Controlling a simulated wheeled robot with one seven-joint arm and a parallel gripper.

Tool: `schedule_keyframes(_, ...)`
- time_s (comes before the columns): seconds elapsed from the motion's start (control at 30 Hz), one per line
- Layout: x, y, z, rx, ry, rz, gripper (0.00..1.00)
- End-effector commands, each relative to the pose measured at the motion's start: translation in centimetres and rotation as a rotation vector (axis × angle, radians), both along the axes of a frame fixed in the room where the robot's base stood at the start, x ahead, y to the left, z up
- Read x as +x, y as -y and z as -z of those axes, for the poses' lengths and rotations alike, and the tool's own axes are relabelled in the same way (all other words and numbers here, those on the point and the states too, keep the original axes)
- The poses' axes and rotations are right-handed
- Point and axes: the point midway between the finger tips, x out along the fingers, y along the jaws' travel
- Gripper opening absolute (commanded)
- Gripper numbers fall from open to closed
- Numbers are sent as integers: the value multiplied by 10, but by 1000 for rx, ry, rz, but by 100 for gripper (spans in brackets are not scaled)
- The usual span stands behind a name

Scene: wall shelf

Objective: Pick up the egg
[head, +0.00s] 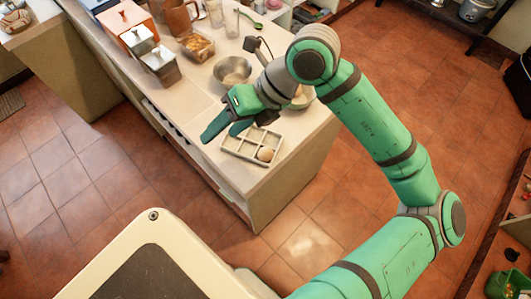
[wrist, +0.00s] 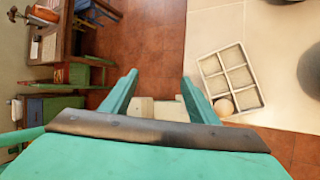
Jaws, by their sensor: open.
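The egg (head: 265,154) is pale brown and sits in the near right compartment of a white divided tray (head: 233,145) near the end of the counter. In the wrist view the egg (wrist: 224,106) lies in a corner compartment of the tray (wrist: 259,91), to the right of my fingers. The tray's other compartments look empty. My gripper (head: 222,128) is green, open and empty. It is above the counter, to the left of the egg and apart from it. In the wrist view my gripper (wrist: 158,82) has its fingers spread, with floor showing between them.
A metal bowl (head: 232,71) stands behind the tray, and another bowl (head: 301,97) is partly hidden by my arm. Farther back are a food container (head: 196,46), metal canisters (head: 159,62) and a brown pitcher (head: 181,17). The counter (head: 291,133) is bare right of the tray.

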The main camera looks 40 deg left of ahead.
Motion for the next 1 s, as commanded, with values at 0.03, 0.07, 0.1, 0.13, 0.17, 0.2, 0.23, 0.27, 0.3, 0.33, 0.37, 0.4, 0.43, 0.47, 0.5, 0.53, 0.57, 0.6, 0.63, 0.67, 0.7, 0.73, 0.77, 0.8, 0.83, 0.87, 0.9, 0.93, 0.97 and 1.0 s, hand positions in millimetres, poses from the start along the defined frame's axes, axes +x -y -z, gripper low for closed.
schedule_keyframes(0.03, 15, 10, 7, -69, 63, 21, 54)
schedule_keyframes(0.07, 22, 16, 11, -108, 94, 31, 54)
schedule_keyframes(0.1, 33, 23, 15, -154, 135, 48, 54)
schedule_keyframes(0.13, 40, 29, 17, -188, 162, 57, 54)
schedule_keyframes(0.17, 47, 34, 19, -218, 188, 69, 54)
schedule_keyframes(0.2, 55, 41, 22, -256, 219, 82, 54)
schedule_keyframes(0.23, 60, 46, 23, -280, 238, 90, 54)
schedule_keyframes(0.27, 66, 50, 23, -302, 259, 99, 54)
schedule_keyframes(0.3, 71, 55, 24, -327, 280, 108, 54)
schedule_keyframes(0.33, 75, 58, 25, -342, 292, 114, 54)
schedule_keyframes(0.37, 78, 61, 25, -356, 302, 119, 54)
schedule_keyframes(0.4, 81, 64, 26, -370, 315, 125, 54)
schedule_keyframes(0.43, 82, 65, 26, -378, 321, 128, 54)
schedule_keyframes(0.47, 83, 66, 27, -382, 325, 130, 54)
schedule_keyframes(0.5, 84, 67, 30, -387, 328, 131, 54)
schedule_keyframes(0.53, 84, 66, 34, -388, 328, 131, 54)
schedule_keyframes(0.57, 84, 66, 37, -389, 328, 131, 54)
schedule_keyframes(0.6, 83, 65, 44, -389, 327, 131, 54)
schedule_keyframes(0.63, 82, 64, 48, -388, 326, 129, 54)
schedule_keyframes(0.67, 82, 63, 53, -388, 327, 130, 54)
schedule_keyframes(0.7, 81, 62, 59, -388, 327, 129, 54)
schedule_keyframes(0.73, 80, 62, 63, -387, 326, 128, 54)
schedule_keyframes(0.77, 80, 61, 67, -387, 327, 129, 54)
schedule_keyframes(0.8, 80, 60, 71, -387, 327, 127, 54)
schedule_keyframes(0.83, 79, 59, 74, -386, 327, 126, 54)
schedule_keyframes(0.87, 79, 58, 76, -385, 329, 125, 54)
schedule_keyframes(0.9, 78, 57, 79, -386, 329, 123, 54)
schedule_keyframes(0.93, 78, 56, 80, -385, 330, 122, 54)
schedule_keyframes(0.97, 77, 56, 81, -385, 329, 122, 54)
schedule_keyframes(1.0, 77, 55, 83, -385, 329, 122, 54)
